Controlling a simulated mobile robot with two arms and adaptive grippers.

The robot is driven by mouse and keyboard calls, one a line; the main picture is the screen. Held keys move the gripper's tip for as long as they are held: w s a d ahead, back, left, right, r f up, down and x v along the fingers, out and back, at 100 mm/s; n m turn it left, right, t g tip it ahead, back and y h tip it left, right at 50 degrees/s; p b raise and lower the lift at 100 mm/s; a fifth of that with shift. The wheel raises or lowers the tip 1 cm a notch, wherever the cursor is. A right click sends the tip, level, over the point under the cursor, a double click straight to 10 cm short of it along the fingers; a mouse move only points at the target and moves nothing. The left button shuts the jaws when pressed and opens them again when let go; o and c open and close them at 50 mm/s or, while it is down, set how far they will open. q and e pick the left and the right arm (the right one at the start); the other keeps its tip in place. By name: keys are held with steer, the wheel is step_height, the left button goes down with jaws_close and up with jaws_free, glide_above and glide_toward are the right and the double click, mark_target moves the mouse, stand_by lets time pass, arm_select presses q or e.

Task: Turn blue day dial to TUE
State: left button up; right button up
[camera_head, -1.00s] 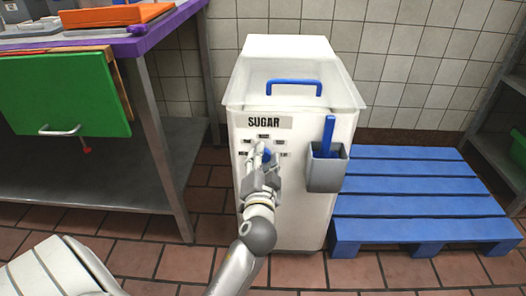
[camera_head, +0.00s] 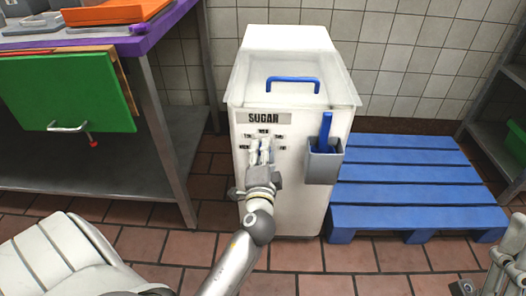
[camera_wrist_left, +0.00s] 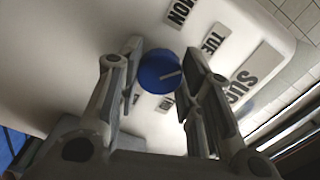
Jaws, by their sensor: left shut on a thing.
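The blue day dial (camera_wrist_left: 153,70) is on the front of the white sugar bin (camera_head: 245,215). In the left wrist view it sits between the two fingers of my left gripper (camera_wrist_left: 160,75), which is shut on it. The white pointer line on the dial points right and slightly up, roughly toward the TUE label (camera_wrist_left: 213,40); exact alignment is unclear. The MON label (camera_wrist_left: 181,10) is above. In the head view my left gripper (camera_head: 261,152) hides the dial. Part of my right gripper (camera_head: 503,268) seems to show at the lower right edge; its fingers are unclear.
A grey holder (camera_head: 323,164) with a blue-handled scoop (camera_head: 326,128) hangs on the bin's right side. A blue pallet (camera_head: 400,185) lies right of the bin. A metal table with a purple edge (camera_head: 150,35) and a green board (camera_head: 70,92) stand left. Tiled floor is free in front.

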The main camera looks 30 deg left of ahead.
stand_by(0.3)
arm_select(q)
steer(key=o, duration=1)
steer(key=shift+o, duration=0.2)
steer(key=v, duration=0.7)
steer(key=shift+s, duration=0.25)
steer(key=shift+d, duration=0.15)
